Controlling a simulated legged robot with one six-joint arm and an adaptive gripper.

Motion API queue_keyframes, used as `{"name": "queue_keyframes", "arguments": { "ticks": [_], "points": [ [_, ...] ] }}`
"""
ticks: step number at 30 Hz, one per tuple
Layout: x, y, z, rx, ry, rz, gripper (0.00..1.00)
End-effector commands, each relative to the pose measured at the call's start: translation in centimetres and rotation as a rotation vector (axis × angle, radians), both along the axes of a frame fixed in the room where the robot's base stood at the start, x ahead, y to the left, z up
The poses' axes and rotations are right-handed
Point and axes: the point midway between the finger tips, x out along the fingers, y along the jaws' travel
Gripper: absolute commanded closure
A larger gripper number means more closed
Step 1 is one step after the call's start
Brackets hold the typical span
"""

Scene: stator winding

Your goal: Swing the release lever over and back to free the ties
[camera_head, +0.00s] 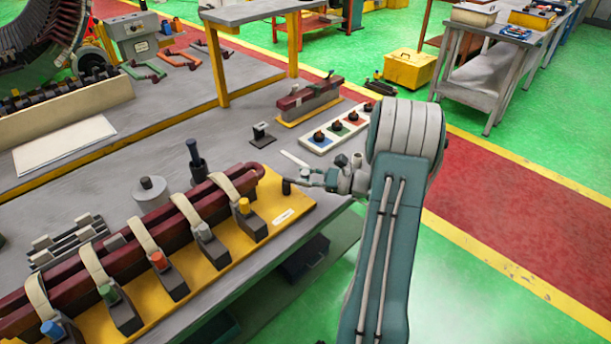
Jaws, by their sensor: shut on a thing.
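A dark red coil (205,206) lies along a yellow board (285,207) at the lower left. Several cream ties (187,211) loop over it. A short black upright grip (286,187), which looks like the release lever's handle, stands near the board's right end. My gripper (293,182) reaches in from the right and is shut on this grip. The fingertips are small here, and the lever's base is hard to make out.
A white panel (333,128) with several dark knobs on coloured squares lies behind my gripper. A grey round weight (151,191) and a dark upright tool (195,160) stand behind the coil. A small black stand (262,134) is farther back. The bench's front edge runs below my gripper.

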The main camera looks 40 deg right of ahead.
Motion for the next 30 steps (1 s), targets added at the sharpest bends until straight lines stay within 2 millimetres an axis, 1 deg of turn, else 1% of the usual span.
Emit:
{"name": "queue_keyframes", "arguments": {
  "ticks": [5,12,18,30],
  "points": [
    [-0.1,0.6,0.1,0.003,-0.001,-0.079,1.00],
    [-0.4,1.8,0.1,0.001,-0.001,-0.270,1.00],
    [-0.4,2.3,0.1,-0.001,-0.002,-0.375,1.00],
    [-0.5,2.3,0.1,-0.001,-0.002,-0.403,1.00]
  ]
}}
